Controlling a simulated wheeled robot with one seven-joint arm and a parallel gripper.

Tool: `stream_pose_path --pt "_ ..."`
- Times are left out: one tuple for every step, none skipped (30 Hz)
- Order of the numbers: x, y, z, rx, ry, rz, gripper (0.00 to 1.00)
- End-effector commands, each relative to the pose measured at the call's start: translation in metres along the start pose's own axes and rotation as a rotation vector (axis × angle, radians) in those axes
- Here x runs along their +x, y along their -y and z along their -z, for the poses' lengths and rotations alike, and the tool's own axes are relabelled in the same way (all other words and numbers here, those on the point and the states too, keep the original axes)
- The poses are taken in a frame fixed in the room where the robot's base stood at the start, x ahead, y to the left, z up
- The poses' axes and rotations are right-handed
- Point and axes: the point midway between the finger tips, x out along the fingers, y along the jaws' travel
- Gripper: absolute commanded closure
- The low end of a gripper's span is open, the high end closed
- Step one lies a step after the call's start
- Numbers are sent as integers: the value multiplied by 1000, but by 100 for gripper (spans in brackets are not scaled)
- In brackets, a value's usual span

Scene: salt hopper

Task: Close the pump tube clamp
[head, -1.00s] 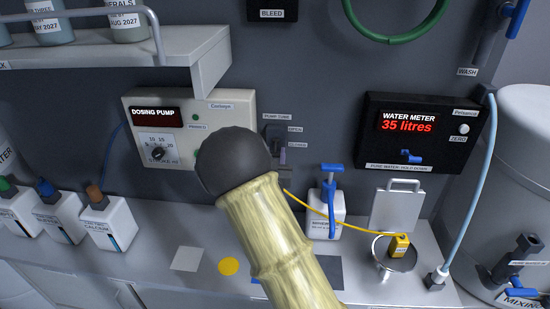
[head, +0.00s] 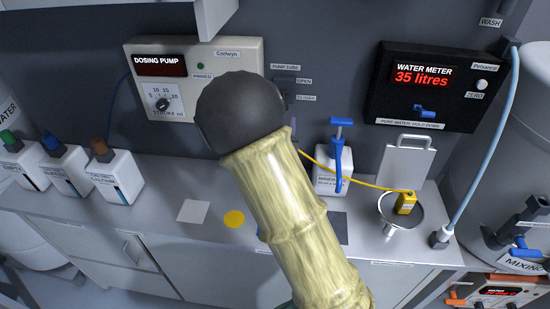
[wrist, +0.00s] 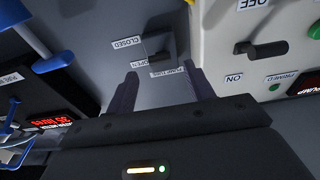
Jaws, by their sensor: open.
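The pump tube clamp (head: 284,83) is a small dark lever fitting on the grey wall, right of the dosing pump, with OPEN and CLOSED labels beside it. In the wrist view the clamp (wrist: 163,46) appears upside down. Its dark handle lies close to the OPEN label. My gripper (wrist: 163,88) is open and empty. Its two dark fingers point at the wall, with the clamp beyond and between their tips. I see a gap, not contact. In the head view my arm hides most of the gripper.
The dosing pump (head: 201,88) is left of the clamp, and its switch (wrist: 262,49) is near the fingers in the wrist view. The water meter (head: 435,88) is to the right.

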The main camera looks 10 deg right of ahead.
Motion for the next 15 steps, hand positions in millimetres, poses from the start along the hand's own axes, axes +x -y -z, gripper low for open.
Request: stream_pose_path --pt "-12 1 -3 2 1 2 47" --pt "-18 1 -4 1 1 2 47" --pt "-25 0 -3 1 0 3 47" --pt "-32 1 -4 1 1 3 47" --pt "-38 1 -4 1 1 3 47" --pt "-46 1 -4 1 1 3 47" --pt "-52 0 -3 1 0 2 47" --pt "-54 0 -4 2 -1 1 47" --pt "-56 1 -4 3 -4 0 47" --pt "-58 1 -4 2 -4 0 47" --pt "-60 1 -4 4 -4 0 47" --pt "-63 1 -4 3 -3 0 47" --pt "-65 1 -4 3 -3 0 47" --pt "-68 1 -4 3 -3 0 47" --pt "-71 1 -4 3 -3 0 47"
